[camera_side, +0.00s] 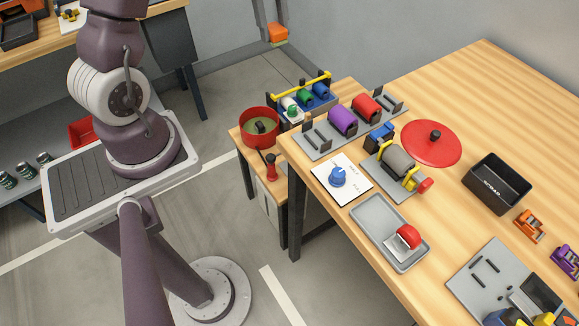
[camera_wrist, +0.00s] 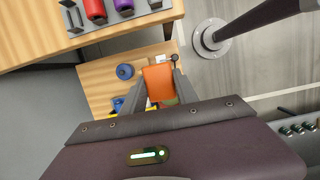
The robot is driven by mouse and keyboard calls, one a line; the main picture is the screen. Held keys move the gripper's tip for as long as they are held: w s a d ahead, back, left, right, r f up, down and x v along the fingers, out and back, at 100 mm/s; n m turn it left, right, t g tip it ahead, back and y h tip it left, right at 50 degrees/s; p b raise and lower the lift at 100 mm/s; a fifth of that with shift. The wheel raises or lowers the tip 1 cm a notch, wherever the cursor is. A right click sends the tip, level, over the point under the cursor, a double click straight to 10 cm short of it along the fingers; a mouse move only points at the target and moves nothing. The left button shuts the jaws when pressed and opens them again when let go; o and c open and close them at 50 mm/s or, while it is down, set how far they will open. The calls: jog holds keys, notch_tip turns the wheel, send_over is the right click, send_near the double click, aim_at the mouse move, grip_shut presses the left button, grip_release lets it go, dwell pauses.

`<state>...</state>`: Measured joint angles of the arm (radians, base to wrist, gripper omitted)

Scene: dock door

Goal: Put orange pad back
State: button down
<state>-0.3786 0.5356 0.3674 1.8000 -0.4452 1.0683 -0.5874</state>
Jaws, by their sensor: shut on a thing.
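The orange pad (camera_side: 277,33) is a small orange block with a green underside. My gripper (camera_side: 272,24) is shut on it and holds it in the air at the top of the side view, above and behind the low wooden stand. In the wrist view the orange pad (camera_wrist: 158,83) sits between the two grey fingers of my gripper (camera_wrist: 157,77) and covers part of the stand below. A blue caddy (camera_side: 318,103) with a yellow handle bar and several coloured rolls stands below the pad. In the wrist view it is mostly hidden by a finger.
A red pot (camera_side: 258,142) and a small red bottle (camera_side: 271,167) stand on the low stand. On the big table (camera_side: 480,90) are a grey rack (camera_side: 318,146) with purple and red rolls, a red lid (camera_side: 432,143), a black box (camera_side: 497,183) and a grey tray (camera_side: 375,225).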

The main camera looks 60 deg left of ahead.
notch_tip(320, 180, down, 32)
jog(key=shift+f, duration=0.25)
notch_tip(320, 180, down, 13)
jog(key=shift+f, duration=0.2)
jog(key=shift+d+f, duration=0.1)
jog(key=shift+f, duration=0.1)
jog(key=d, duration=0.1)
jog(key=w+d, duration=0.1)
jog(key=d, duration=0.1)
jog(key=shift+w+d+f, duration=0.2)
jog(key=shift+w+d, duration=0.05)
jog(key=shift+d, duration=0.05)
jog(key=shift+a+f, duration=0.1)
jog(key=shift+f, duration=0.2)
jog(key=c, duration=0.9)
grip_release()
jog(key=shift+f, duration=0.1)
jog(key=shift+c, duration=0.2)
